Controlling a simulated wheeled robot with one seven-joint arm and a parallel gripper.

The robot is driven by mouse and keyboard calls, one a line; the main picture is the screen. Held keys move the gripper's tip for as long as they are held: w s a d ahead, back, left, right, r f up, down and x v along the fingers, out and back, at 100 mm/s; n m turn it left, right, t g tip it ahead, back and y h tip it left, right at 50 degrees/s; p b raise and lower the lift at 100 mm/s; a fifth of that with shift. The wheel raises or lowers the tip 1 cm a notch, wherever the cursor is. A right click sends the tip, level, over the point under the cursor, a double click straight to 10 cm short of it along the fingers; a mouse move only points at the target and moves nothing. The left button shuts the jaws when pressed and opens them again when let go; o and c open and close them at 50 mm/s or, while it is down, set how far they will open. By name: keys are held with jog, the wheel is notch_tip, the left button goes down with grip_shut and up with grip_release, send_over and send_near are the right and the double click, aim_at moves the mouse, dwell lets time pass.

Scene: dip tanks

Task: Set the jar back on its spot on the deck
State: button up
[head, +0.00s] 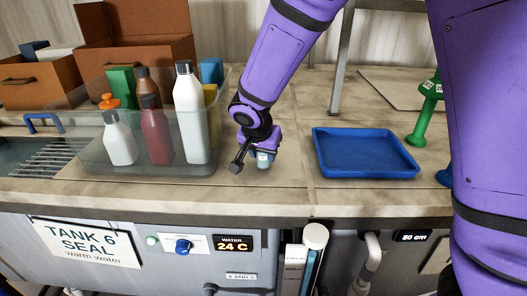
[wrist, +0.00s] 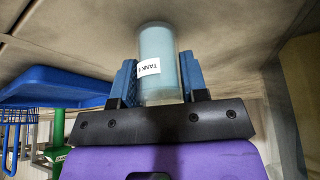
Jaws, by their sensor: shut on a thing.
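The jar (wrist: 158,62) is a small clear cylinder with pale blue contents and a white label with dark print. It sits between the two blue fingers of my gripper (wrist: 160,85), which is shut on it. In the head view the jar (head: 264,160) shows below my gripper (head: 258,150), low over the deck (head: 270,188), between the clear bin and the blue tray. I cannot tell whether its base touches the deck. No marked spot for the jar can be made out.
A clear bin (head: 150,170) with several bottles stands to the left. Tank 6's front panel (head: 120,255) is below the deck edge.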

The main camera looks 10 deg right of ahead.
jog(key=shift+f, duration=0.15)
jog(key=o, duration=0.9)
jog(key=v, duration=1.2)
jog(key=s+d+r+n+y, duration=0.1)
jog(key=s+d+r, duration=0.3)
jog(key=d, duration=0.4)
jog(key=s+d+r+n+y, duration=0.1)
jog(key=s+d+r, duration=0.3)
jog(key=d, duration=0.4)
jog(key=s+d+r+n+t, duration=0.1)
jog(key=s+d, duration=0.6)
jog(key=s, duration=0.7)
jog(key=r+n, duration=0.1)
jog(key=n, duration=0.1)
jog(key=shift+s+n, duration=0.35)
jog(key=shift+n, duration=0.05)
